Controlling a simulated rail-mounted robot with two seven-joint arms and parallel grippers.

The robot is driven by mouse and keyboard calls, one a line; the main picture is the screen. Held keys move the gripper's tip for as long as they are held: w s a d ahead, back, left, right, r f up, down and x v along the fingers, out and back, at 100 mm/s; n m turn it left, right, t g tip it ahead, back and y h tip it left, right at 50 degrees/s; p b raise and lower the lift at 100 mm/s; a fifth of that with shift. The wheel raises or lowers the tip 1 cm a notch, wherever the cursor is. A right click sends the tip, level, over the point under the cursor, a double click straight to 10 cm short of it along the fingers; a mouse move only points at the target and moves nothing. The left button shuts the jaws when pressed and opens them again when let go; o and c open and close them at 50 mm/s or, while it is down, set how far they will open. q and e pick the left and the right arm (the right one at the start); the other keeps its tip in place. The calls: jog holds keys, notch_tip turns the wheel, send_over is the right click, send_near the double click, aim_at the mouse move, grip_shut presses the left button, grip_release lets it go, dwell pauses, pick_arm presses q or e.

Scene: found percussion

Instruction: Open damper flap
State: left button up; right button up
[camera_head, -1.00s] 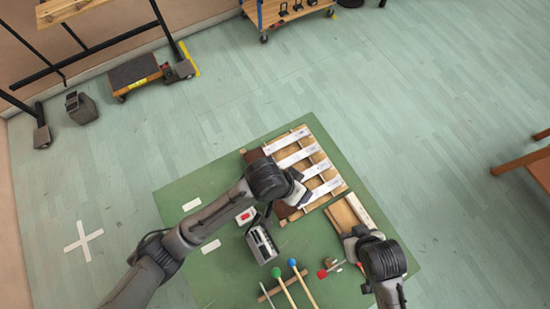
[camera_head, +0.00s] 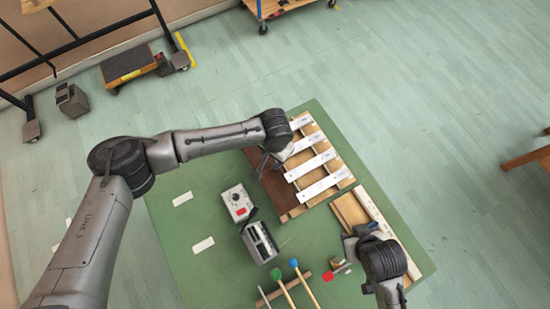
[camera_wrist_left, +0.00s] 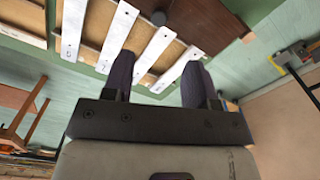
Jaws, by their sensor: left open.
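A wooden bar instrument (camera_head: 318,165) with white numbered bars lies on the green mat (camera_head: 190,262). A dark red-brown panel (camera_head: 268,192) lies along its left side; it may be the damper flap, but I cannot tell for sure. My left gripper (camera_head: 262,168) is over this panel, beside the bars' left ends. In the left wrist view its two fingers (camera_wrist_left: 160,82) are apart with nothing between them, and the bars (camera_wrist_left: 112,38) show beyond. My right gripper (camera_head: 350,242) is low near the wooden box's front end; its jaws are too small to read.
A pale box with a red button (camera_head: 237,203) and a grey metal device (camera_head: 260,243) sit left of the instrument. Mallets with green and blue heads (camera_head: 285,283) lie in front. A shallow wooden box (camera_head: 352,210) is at the right. The mat's left part is mostly clear.

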aim_at(275, 167)
pick_arm(q)
notch_tip(275, 167, down, 11)
jog(key=shift+r+b, duration=0.1)
jog(key=shift+b, duration=0.4)
jog(key=shift+c, duration=0.4)
grip_shut()
